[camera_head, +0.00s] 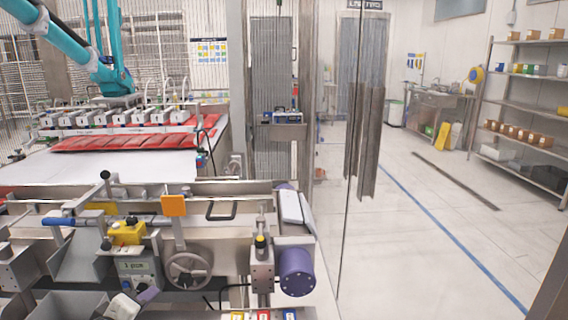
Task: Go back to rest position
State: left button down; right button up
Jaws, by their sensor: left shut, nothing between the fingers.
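My left gripper (132,302) seems to be the small white and grey-purple part at the bottom left, in front of the machine. Only a little of it shows, low in the picture, and it looks shut with nothing held. It is close below the grey control box with a display (138,268); I cannot tell whether they touch. My right gripper is not in view.
The metal machine (230,195) with a handwheel (189,270) and purple roller end (297,272) fills the lower left. Behind it, a teal picker arm (108,60) holds suction heads above red packs (125,143). A glass panel edge stands mid-picture. Right floor (440,240) is clear; shelves (525,100) stand beyond.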

pick_arm(q)
jog(key=s+d+f+m+g, duration=0.3)
jog(key=s+f+m, duration=0.15)
jog(key=s, duration=0.35)
jog(key=s+d+f+m+g, duration=0.25)
jog(key=s+f, duration=0.25)
jog(key=s, duration=0.3)
jog(key=s+d+f+m+g, duration=0.1)
jog(key=s+d+m+g, duration=0.15)
jog(key=s, duration=0.75)
jog(key=s+d+f+m+g, duration=0.15)
jog(key=s+m, duration=0.25)
jog(key=s, duration=0.5)
jog(key=w+d+f+t+b, duration=0.1)
jog(key=d+f+b, duration=0.1)
jog(key=f, duration=0.4)
jog(key=w+d+f+t+h+b, duration=0.1)
jog(key=d+f+t+b, duration=0.1)
jog(key=f+b, duration=0.2)
jog(key=w+d+f+t+h+b, duration=0.1)
jog(key=d+f+b, duration=0.1)
jog(key=f, duration=0.6)
jog(key=shift+w+f+b, duration=0.25)
jog(key=shift+w+b, duration=0.15)
jog(key=shift+b, duration=0.05)
